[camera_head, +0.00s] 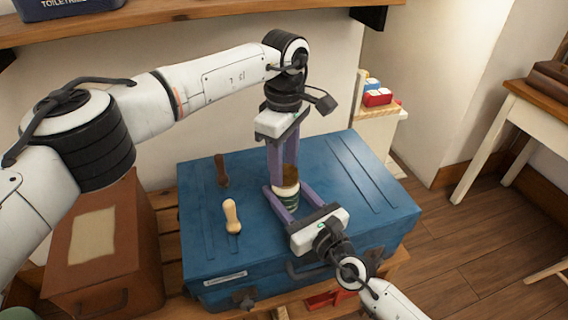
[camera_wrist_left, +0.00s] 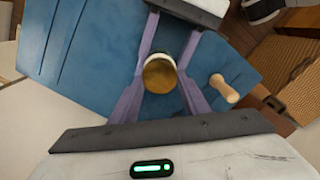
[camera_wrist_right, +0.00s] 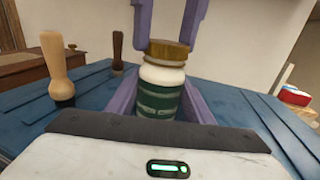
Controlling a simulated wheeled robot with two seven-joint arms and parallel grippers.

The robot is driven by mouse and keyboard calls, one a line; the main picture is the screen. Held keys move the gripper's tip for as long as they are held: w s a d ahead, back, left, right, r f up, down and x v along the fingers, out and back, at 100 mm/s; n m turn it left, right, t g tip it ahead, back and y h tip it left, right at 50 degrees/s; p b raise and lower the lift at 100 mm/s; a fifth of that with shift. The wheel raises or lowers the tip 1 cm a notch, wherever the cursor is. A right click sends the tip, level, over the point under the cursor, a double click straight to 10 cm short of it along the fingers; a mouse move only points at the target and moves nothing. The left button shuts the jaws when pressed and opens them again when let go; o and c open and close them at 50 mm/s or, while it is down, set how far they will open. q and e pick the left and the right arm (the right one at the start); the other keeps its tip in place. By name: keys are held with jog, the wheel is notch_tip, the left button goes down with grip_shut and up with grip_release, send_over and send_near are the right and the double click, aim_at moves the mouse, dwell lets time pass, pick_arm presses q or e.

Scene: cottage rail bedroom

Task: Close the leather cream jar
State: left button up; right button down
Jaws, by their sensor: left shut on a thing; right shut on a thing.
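The leather cream jar (camera_head: 287,195) is white with a green label and stands upright on the blue trunk; the right wrist view shows its body (camera_wrist_right: 160,95) closely. A gold-brown lid (camera_wrist_right: 167,50) is at the jar's mouth, with no clear gap; I cannot tell whether it is screwed tight. My left gripper (camera_head: 283,176) points down from above, shut on the lid, whose round top (camera_wrist_left: 160,75) shows in the left wrist view. My right gripper (camera_head: 288,192) comes from the front right, its purple fingers shut on either side of the jar body.
The blue trunk (camera_head: 345,200) carries a pale wooden-handled tool (camera_head: 231,216) and a dark-handled tool (camera_head: 221,170) left of the jar. A brown case (camera_head: 125,255) stands at left. A wooden shelf (camera_head: 180,12) runs above. The trunk's right side is clear.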

pick_arm(q)
jog(key=m, duration=0.8)
jog(key=shift+d+m, duration=0.15)
jog(key=shift+m, duration=0.25)
jog(key=m, duration=0.4)
jog(key=shift+w, duration=0.1)
jog(key=m, duration=0.4)
jog(key=shift+d, duration=0.1)
jog(key=o, duration=1)
jog(key=shift+r, duration=2.25)
